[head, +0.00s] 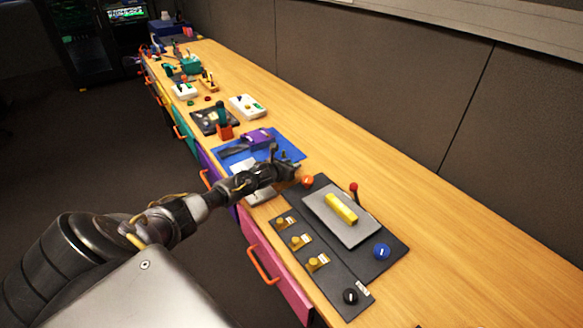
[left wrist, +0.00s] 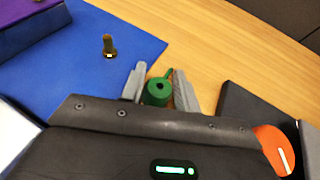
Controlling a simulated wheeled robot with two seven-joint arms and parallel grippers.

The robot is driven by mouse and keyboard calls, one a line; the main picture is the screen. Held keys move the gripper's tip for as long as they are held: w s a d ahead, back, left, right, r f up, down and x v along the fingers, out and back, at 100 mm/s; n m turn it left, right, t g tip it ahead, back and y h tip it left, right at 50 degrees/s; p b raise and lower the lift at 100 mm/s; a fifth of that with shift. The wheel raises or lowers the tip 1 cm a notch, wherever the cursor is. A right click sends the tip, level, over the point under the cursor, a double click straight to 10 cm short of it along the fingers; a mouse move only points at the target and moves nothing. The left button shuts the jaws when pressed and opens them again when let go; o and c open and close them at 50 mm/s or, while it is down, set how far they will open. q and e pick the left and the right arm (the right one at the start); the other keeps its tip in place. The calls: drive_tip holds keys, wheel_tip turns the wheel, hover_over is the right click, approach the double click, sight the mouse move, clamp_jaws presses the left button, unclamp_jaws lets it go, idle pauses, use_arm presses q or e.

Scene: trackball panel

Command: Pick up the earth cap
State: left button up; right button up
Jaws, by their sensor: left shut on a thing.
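The earth cap (left wrist: 157,92) is a green round piece with a dark hole in its top and a small arm sticking out. It sits between the two grey fingers of my left gripper (left wrist: 159,88), which is shut on it. In the head view my left gripper (head: 285,160) is over the bench between the blue mat and the dark panel. The cap is hidden there, and I cannot tell whether it is clear of the bench. My right gripper is not in view.
The blue mat (left wrist: 75,62) carries a small brass-and-dark post (left wrist: 109,46) and a purple item (head: 255,138). The dark panel (head: 377,268) with an orange knob (head: 307,181), red-tipped lever (head: 354,187) and blue knob (head: 381,251) lies close by. The bench's right side (head: 480,265) is clear.

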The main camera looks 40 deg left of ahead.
use_arm(q)
drive_tip(key=shift+r, duration=0.1)
drive_tip(key=shift+r, duration=0.25)
wheel_tip(320, 180, up, 2)
drive_tip(key=shift+r+b, duration=0.25)
drive_tip(key=shift+b, duration=0.5)
drive_tip(key=s+a+r+b, duration=0.2)
drive_tip(key=s+a+r, duration=0.5)
drive_tip(key=s, duration=0.5)
wheel_tip(320, 180, up, 3)
drive_tip(key=shift+f+b, duration=0.1)
drive_tip(key=shift+b, duration=0.3)
